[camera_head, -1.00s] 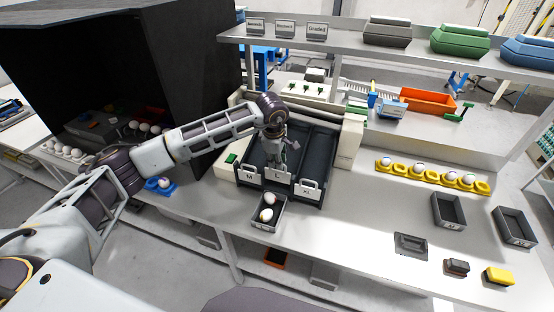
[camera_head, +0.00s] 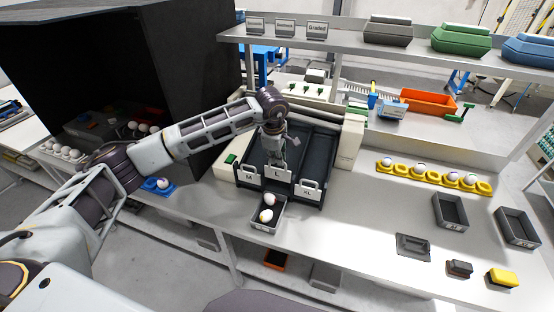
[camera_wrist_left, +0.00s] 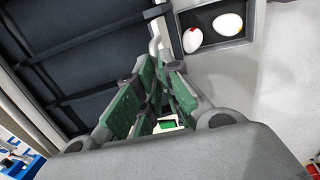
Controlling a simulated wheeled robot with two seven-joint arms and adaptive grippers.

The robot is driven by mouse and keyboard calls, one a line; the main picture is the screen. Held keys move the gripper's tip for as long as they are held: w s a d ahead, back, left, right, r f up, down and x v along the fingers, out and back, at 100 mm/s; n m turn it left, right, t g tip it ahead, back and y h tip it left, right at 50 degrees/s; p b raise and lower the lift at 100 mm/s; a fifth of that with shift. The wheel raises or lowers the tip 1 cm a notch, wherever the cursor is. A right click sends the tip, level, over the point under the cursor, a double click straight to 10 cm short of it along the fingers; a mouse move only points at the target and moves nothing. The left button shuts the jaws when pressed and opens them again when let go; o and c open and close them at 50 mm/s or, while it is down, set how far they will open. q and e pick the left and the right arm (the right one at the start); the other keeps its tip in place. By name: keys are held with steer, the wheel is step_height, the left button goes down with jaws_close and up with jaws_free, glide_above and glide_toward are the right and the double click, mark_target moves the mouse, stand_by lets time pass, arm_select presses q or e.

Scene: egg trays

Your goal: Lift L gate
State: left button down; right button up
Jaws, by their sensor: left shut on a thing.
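The L gate (camera_head: 278,173) is a light plate marked L at the front of the dark sorting lanes, between the M gate (camera_head: 249,177) and the XL gate (camera_head: 308,190). It stands slightly higher than the M gate. My left gripper (camera_head: 277,158) points down above the L gate and is shut on its handle. In the left wrist view the green-padded fingers (camera_wrist_left: 158,62) close around the pale handle (camera_wrist_left: 154,46); the fingers partly hide it. My right gripper is not in view.
A grey tray (camera_head: 254,222) with two eggs sits in front of the L gate. A yellow egg holder (camera_head: 400,171) and grey trays (camera_head: 437,209) lie to the right. A shelf (camera_head: 360,46) with coloured boxes stands behind. The table right of the gates is mostly clear.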

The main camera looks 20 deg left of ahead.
arm_select(q)
steer(key=shift+r, duration=0.1)
steer(key=c, duration=1.6)
jaws_free()
steer(key=shift+o, duration=0.2)
step_height(320, 180, up, 12)
steer(key=s, duration=0.2)
steer(key=shift+s, duration=0.15)
steer(key=shift+f, duration=0.2)
